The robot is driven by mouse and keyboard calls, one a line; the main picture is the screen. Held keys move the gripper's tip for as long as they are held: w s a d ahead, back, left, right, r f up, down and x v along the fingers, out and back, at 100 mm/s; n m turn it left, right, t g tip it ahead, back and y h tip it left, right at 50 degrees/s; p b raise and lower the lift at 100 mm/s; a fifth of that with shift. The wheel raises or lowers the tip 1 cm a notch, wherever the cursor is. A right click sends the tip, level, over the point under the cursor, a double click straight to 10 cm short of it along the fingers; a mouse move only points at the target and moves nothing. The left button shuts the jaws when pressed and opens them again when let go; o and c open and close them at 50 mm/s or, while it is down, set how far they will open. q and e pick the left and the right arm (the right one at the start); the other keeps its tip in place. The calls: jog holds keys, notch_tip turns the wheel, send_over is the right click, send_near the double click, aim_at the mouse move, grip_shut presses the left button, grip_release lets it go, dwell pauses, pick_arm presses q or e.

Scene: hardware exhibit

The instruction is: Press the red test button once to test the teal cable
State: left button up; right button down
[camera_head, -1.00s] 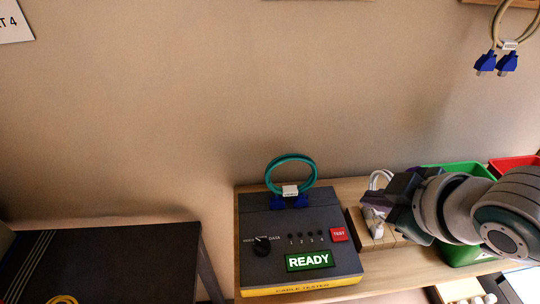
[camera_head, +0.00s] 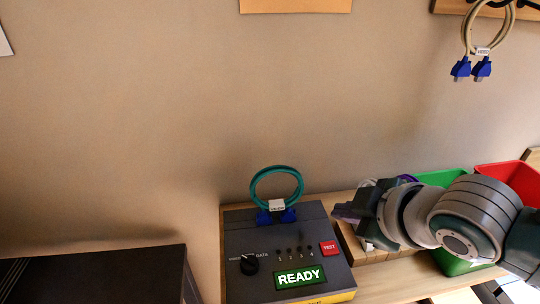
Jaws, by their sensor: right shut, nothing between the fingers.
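The dark grey cable tester (camera_head: 236,262) stands on a wooden bench, with a lit green READY display (camera_head: 299,277). The red TEST button (camera_head: 329,248) is at the right of its top face. The teal cable (camera_head: 277,171) stands in a loop at the tester's back, its two blue plugs (camera_head: 276,216) at the rear sockets. A black selector knob (camera_head: 249,264) is on the left of the panel. My right gripper (camera_head: 340,211) is shut and empty, pointing left, just behind and right of the red button and apart from it. My left gripper is out of view.
A green bin (camera_head: 443,178) and a red bin (camera_head: 508,178) stand at the right, partly behind my right arm. A beige cable with blue plugs (camera_head: 471,69) hangs on the wall. A black table (camera_head: 95,275) is at the left, with a gap before the bench.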

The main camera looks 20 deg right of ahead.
jog(key=b, duration=0.5)
send_over(334, 252)
notch_tip(334, 252, down, 5)
jog(key=shift+f, duration=0.9)
dwell(0.9)
jog(key=shift+f+b, duration=0.4)
jog(key=shift+f, duration=0.45)
dwell(0.5)
jog(key=shift+r, duration=0.1)
jog(key=shift+r+p, duration=0.6)
jog(key=shift+r, duration=0.15)
